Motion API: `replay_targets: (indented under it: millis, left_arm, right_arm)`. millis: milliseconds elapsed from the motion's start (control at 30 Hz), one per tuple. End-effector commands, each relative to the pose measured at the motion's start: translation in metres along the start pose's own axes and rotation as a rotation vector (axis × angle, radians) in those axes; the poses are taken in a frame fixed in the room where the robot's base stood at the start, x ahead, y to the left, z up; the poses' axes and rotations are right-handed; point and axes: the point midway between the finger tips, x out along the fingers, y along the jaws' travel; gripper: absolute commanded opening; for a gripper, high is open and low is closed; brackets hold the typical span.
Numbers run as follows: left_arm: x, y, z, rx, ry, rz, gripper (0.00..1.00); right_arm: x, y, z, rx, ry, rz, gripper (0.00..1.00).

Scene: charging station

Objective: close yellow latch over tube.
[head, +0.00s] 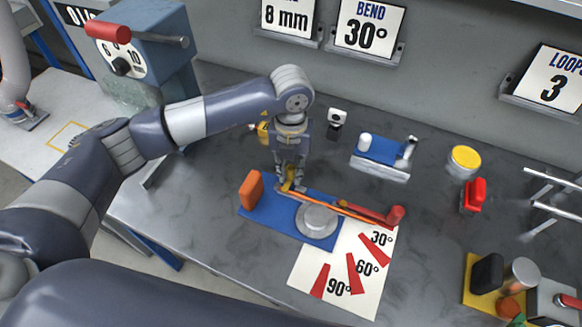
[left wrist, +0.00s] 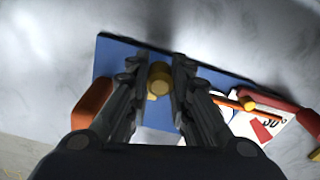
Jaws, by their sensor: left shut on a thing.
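The yellow latch (head: 288,186) stands on the blue bender plate (head: 262,211), between an orange block (head: 251,189) and a round grey die (head: 317,218). My left gripper (head: 289,184) points down at it and is shut on it. In the left wrist view the latch's round yellow knob (left wrist: 159,78) sits between the two fingers (left wrist: 160,85). The thin orange tube (head: 338,206) runs along the plate's back side toward the red lever (head: 379,213). Whether the latch lies over the tube is hidden by the fingers. My right gripper is in neither view.
An angle card (head: 340,273) marked 30°, 60° and 90° lies in front of the bender. A blue block fixture (head: 381,152), a yellow-topped can (head: 464,159) and a red item (head: 474,194) stand to the right. Bare bench lies left of the plate.

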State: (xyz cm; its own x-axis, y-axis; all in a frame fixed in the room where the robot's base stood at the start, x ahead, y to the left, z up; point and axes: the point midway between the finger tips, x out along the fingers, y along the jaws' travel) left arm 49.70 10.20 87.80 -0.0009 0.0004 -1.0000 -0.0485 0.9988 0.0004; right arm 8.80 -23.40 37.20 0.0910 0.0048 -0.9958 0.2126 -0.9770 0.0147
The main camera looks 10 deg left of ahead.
Motion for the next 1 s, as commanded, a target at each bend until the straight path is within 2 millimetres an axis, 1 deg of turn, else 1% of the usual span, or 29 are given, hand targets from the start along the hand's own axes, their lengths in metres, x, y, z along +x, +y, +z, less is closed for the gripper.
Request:
replay_targets:
  millis: [100,133,167,200,233,533,667,767,1000]
  left_arm:
    - [-0.001,-0.001,0.001,0.000,-0.002,-0.002,0.00]
    - [-0.001,-0.001,0.001,0.000,-0.002,-0.002,0.22]
    - [-0.001,-0.001,0.001,0.000,-0.002,-0.002,0.28]
    - [-0.001,-0.001,0.001,0.000,-0.002,-0.002,0.38]
    - [-0.001,-0.001,0.001,0.001,-0.002,-0.002,0.41]
    - [-0.001,0.000,0.000,0.001,-0.001,-0.001,0.41]
    - [-0.009,-0.001,0.001,0.002,-0.003,-0.002,0.41]
    - [-0.024,-0.001,0.001,0.003,-0.005,-0.002,0.41]
    - [-0.076,-0.001,0.001,0.003,-0.006,-0.002,0.41]
  right_arm:
    - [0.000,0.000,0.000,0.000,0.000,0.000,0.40]
    - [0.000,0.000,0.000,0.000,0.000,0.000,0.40]
    - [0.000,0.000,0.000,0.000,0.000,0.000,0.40]
    - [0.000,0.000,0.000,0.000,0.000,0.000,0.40]
    - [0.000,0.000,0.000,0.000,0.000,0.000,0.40]
    - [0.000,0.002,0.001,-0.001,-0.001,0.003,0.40]
    - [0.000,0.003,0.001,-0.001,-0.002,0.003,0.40]
    - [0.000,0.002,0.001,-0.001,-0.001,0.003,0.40]
    - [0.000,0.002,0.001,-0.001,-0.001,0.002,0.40]
